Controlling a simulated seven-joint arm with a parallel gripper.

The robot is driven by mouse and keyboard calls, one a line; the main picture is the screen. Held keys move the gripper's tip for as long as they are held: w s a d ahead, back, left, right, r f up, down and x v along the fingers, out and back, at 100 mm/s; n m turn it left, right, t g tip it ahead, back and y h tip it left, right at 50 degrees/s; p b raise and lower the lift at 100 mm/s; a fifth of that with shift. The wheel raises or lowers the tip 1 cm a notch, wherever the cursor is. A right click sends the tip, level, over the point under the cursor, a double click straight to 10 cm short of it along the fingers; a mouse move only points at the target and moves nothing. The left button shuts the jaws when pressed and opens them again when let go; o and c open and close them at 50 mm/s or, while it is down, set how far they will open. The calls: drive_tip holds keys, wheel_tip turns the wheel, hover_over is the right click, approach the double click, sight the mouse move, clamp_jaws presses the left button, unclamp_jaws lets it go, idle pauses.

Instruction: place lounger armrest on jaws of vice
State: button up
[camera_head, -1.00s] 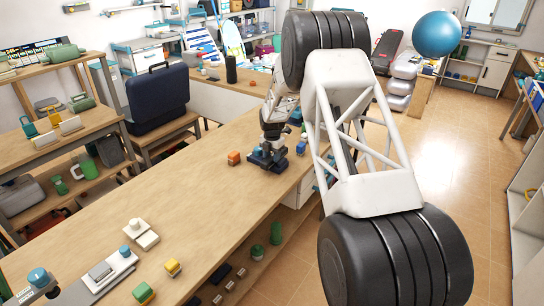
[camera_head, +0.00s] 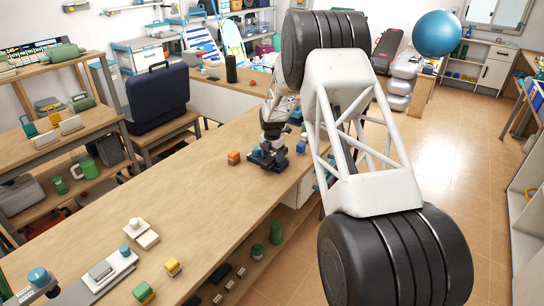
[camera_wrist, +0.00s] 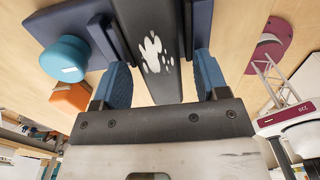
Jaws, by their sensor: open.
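In the wrist view, a dark grey bar with white blotches (camera_wrist: 155,50), which looks like the lounger armrest, lies between navy blocks. These blocks look like the jaws of the vice (camera_wrist: 101,38). My gripper (camera_wrist: 164,80) is open, with one blue finger on each side of the bar and visible gaps between fingers and bar. Whether the bar rests on the jaws cannot be told. In the head view, my gripper (camera_head: 272,138) is low over the navy vice (camera_head: 257,160) on the long wooden bench; the armrest cannot be made out there.
An orange block (camera_wrist: 72,97) and a teal round knob (camera_wrist: 66,58) are close on the left in the wrist view; a magenta disc (camera_wrist: 272,42) is on the right.

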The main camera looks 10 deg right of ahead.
sight(272, 157)
wheel_tip(272, 157, up, 12)
idle(0.6)
idle(0.5)
drive_tip(key=s+r+m+t, duration=0.1)
drive_tip(key=s+r+m, duration=0.75)
drive_tip(key=s, duration=0.65)
drive_tip(key=s+r+m, duration=0.5)
drive_tip(key=s+r, duration=0.7)
drive_tip(key=s, duration=0.4)
drive_tip(key=s+f+m+t, duration=0.1)
drive_tip(key=s+m, duration=1.2)
drive_tip(key=s, duration=2.1)
drive_tip(key=shift+s+f+m+t, duration=0.25)
drive_tip(key=shift+f+m+t, duration=0.1)
drive_tip(key=shift+f, duration=0.3)
